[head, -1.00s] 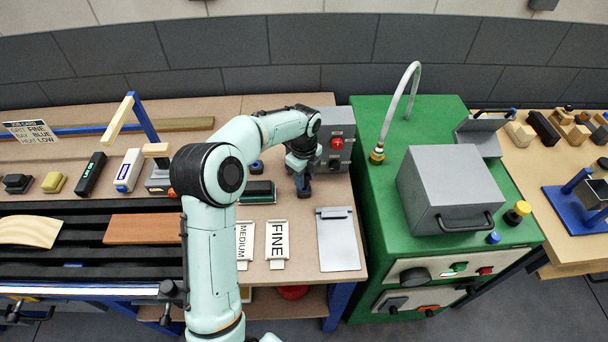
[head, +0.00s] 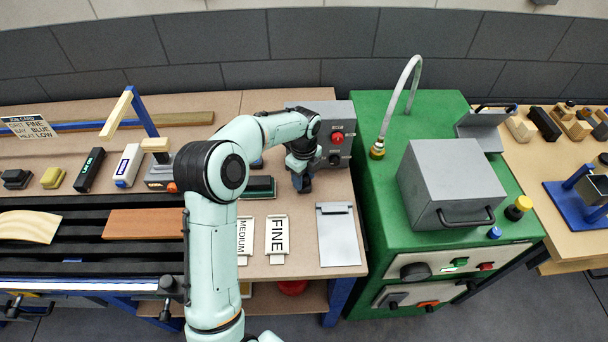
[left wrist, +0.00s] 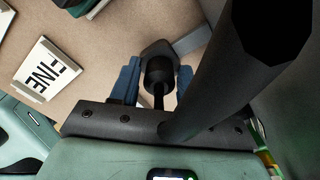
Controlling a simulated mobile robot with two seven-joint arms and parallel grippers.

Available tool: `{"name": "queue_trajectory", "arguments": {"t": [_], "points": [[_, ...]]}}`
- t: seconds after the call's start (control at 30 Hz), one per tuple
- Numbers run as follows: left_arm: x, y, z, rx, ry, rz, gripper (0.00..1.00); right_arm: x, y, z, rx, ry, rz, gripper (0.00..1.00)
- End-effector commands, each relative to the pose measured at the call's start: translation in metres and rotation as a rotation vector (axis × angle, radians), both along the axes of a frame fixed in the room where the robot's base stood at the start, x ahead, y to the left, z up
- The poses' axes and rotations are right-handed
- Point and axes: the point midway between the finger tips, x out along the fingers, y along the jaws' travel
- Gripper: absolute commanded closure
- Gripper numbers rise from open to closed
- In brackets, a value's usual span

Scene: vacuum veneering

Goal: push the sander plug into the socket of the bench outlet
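The bench outlet is a grey box (head: 341,118) at the back right of the left bench, with a red button and a dark round socket (head: 334,160) on its front. My left gripper (head: 302,184) is just in front of the box, to the left of the socket and low over the bench. In the left wrist view its blue fingers (left wrist: 157,82) stand on both sides of the sander plug (left wrist: 158,70), a dark body with a black stem toward the palm. The plug appears held and apart from the socket; its front end is hidden. My right gripper is out of view.
A green machine (head: 378,250) with a grey box (head: 450,185) and an upright hose stands right of the bench.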

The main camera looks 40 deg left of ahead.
Motion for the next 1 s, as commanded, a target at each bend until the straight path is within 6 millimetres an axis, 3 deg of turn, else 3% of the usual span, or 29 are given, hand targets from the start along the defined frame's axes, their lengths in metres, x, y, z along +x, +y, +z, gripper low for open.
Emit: {"name": "queue_trajectory", "arguments": {"t": [0.33,0.47,0.8,1.0], "points": [[0.001,0.0,0.002,0.0,-0.002,0.0,0.38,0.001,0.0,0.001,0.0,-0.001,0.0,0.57],[0.001,0.0,0.013,0.001,-0.003,0.0,0.38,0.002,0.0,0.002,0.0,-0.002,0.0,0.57],[0.002,0.0,0.088,0.001,-0.008,0.0,0.38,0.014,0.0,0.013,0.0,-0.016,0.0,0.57],[0.002,0.0,0.122,0.0,-0.007,0.0,0.38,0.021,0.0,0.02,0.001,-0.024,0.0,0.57]]}}
